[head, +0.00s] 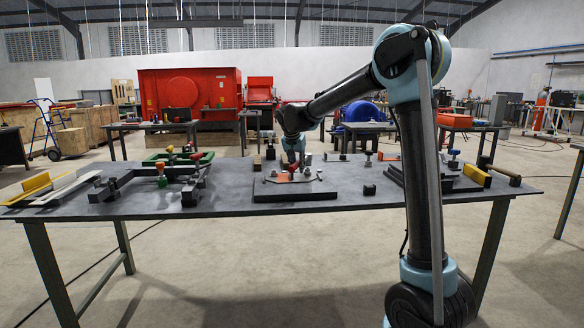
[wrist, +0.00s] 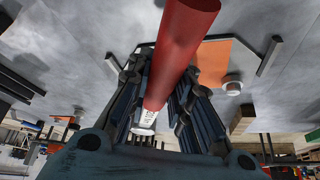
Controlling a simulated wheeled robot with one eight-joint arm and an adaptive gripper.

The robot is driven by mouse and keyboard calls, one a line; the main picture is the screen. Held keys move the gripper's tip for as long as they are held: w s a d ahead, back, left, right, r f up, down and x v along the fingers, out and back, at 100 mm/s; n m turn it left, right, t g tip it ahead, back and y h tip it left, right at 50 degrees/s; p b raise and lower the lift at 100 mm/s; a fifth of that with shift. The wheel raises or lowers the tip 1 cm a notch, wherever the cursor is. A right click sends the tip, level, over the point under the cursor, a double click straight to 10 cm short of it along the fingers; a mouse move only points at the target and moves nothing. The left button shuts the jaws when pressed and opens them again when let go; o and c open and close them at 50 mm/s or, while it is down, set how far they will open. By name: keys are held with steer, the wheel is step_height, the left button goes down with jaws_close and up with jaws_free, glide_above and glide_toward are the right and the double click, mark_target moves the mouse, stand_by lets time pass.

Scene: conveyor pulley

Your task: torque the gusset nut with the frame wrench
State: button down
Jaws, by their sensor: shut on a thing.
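My gripper (head: 292,156) is low over the dark plate assembly (head: 268,195) at the middle of the table. In the wrist view its fingers (wrist: 160,85) are shut on a thick red handle (wrist: 178,50), which I take to be the frame wrench. I cannot tell whether the wrench touches any nut.
A small black block (head: 369,189) stands right of the plate. Dark bars and a yellow block (head: 477,175) lie at the right end.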

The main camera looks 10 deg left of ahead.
steer(key=d+n+y, duration=0.1)
steer(key=d+n, duration=0.1)
steer(key=d, duration=0.1)
steer(key=shift+s+d+n, duration=0.1)
steer(key=shift+d+n, duration=0.25)
steer(key=shift+n, duration=0.05)
steer(key=d, duration=0.1)
steer(key=d+n, duration=0.1)
steer(key=d+n+y, duration=0.1)
steer(key=shift+w, duration=0.25)
steer(key=shift+w+d+n+g+y, duration=0.15)
steer(key=shift+w+d+n+y, duration=0.25)
steer(key=shift+d+n, duration=0.45)
steer(key=shift+w+d+n+g+y, duration=0.15)
steer(key=shift+w+d+n+y, duration=0.2)
steer(key=shift+d+n, duration=0.45)
steer(key=shift+w+d+n+g+y, duration=0.15)
steer(key=shift+w+d+n+y, duration=0.1)
steer(key=shift+w+d+n, duration=0.25)
steer(key=shift+w+d+n+g+y, duration=0.2)
steer(key=shift+w+d+n, duration=0.1)
steer(key=shift+d+n, duration=0.3)
steer(key=shift+a+f, duration=0.1)
steer(key=shift+f, duration=0.25)
steer(key=shift+s+f, duration=0.1)
steer(key=shift+f, duration=0.65)
